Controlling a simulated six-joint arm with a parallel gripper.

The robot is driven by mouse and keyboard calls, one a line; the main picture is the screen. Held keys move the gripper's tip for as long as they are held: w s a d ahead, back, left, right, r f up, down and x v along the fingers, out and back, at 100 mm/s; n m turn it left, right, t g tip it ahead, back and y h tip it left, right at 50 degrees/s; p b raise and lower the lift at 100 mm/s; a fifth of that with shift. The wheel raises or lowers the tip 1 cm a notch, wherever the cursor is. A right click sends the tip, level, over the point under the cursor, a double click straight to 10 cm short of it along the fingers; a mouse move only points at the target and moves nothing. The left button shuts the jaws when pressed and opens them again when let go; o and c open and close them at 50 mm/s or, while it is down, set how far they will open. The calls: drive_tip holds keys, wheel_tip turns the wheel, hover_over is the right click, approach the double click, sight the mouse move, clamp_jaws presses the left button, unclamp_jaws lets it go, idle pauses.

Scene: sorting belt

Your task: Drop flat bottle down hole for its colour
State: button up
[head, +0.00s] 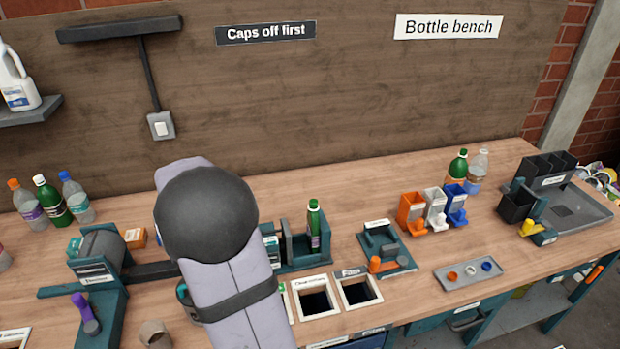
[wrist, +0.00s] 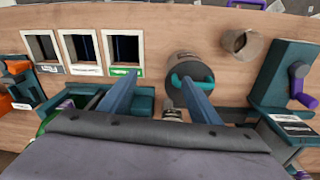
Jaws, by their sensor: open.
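My gripper (wrist: 159,78) is open, its two fingers apart above the bench in the wrist view. No flattened bottle can be made out. A small pale piece (wrist: 172,113) shows between the fingers near the palm, but I cannot tell what it is. A green bottle (head: 314,228) stands upright in a teal holder (head: 292,254) in the head view. Square holes with white frames sit in the bench: one labelled Film (wrist: 40,46), a clear one (wrist: 80,48), and a green-labelled one (wrist: 122,47). My arm hides part of this area in the head view.
A dark grey cylinder (wrist: 188,65) with a teal handle is close to the right finger. A tan cup (wrist: 242,43) stands beyond it. A teal press with a purple handle (wrist: 298,85) is at right. Several bottles (head: 50,202) stand at the bench's left.

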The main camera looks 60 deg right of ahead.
sight(314, 200)
drive_tip(key=s+d+r+m, duration=0.1)
drive_tip(key=s+d+m, duration=0.1)
drive_tip(key=d, duration=0.8)
drive_tip(key=s+d+r+m+h+p, duration=0.1)
drive_tip(key=s+d+r+m, duration=0.1)
drive_tip(key=d, duration=0.8)
drive_tip(key=s+d+r+m+h+p, duration=0.1)
drive_tip(key=s+d+r+m, duration=0.1)
drive_tip(key=d, duration=0.8)
drive_tip(key=shift+s+d+m, duration=0.4)
drive_tip(key=shift+s+m, duration=0.4)
drive_tip(key=shift+m, duration=0.1)
drive_tip(key=shift+p+x, duration=1.9)
drive_tip(key=shift+x, duration=1.75)
drive_tip(key=c, duration=1.2)
drive_tip(key=shift+r, duration=0.2)
drive_tip(key=shift+s+r+p, duration=0.1)
drive_tip(key=shift+r+p, duration=0.75)
drive_tip(key=shift+r, duration=0.55)
